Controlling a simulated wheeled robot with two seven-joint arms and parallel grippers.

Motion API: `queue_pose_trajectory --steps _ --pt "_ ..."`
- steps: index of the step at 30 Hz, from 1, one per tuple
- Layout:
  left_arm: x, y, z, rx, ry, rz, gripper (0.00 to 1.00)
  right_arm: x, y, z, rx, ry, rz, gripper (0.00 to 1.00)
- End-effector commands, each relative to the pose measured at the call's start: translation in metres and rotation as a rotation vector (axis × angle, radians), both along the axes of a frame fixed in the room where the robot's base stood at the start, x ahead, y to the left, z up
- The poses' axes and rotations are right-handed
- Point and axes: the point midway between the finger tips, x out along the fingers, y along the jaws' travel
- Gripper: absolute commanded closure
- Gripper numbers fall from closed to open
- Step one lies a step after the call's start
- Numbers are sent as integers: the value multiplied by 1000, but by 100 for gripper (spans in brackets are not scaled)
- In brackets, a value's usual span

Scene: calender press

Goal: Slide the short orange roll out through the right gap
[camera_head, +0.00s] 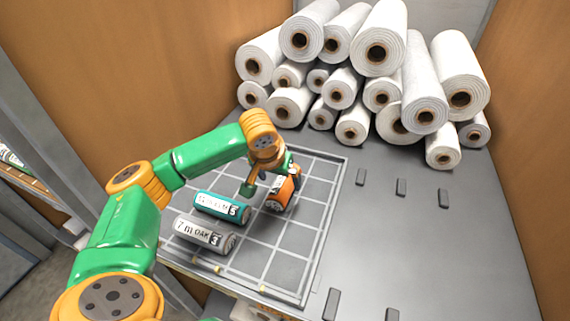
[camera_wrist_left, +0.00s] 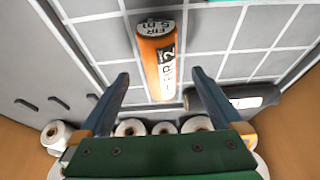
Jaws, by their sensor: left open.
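The short orange roll (camera_head: 284,192) lies on the gridded tray (camera_head: 290,262), toward its back right, partly hidden by my left gripper (camera_head: 270,186). In the left wrist view the orange roll (camera_wrist_left: 158,58) shows a grey end and black lettering on a white label. My left gripper (camera_wrist_left: 160,80) is open there, with a finger to each side of the roll's near end; I cannot tell whether they touch it. The right gap cannot be made out clearly. My right gripper is not in view.
A teal roll (camera_head: 222,207) and a grey roll (camera_head: 205,234) lie left of the orange one. A dark roll (camera_wrist_left: 232,98) shows in the left wrist view. White rolls (camera_head: 380,50) are piled behind. The tray's front right is clear; small dark blocks (camera_head: 401,187) stand right of it.

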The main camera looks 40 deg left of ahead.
Motion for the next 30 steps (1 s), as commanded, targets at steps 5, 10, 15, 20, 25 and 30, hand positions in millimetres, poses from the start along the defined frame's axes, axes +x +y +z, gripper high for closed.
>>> queue_pose_trajectory --steps 5,10,15,20,25,30 --pt "11 3 -31 1 4 1 0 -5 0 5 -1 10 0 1" --pt "20 5 -52 1 1 0 0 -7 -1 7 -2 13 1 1" --pt "21 5 -56 1 -1 -1 0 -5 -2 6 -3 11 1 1" --pt "21 5 -55 1 -1 -1 14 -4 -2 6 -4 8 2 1" --pt "21 5 -55 1 -1 -1 59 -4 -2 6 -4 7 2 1" --pt "21 5 -55 1 -1 -1 94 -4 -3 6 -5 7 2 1"
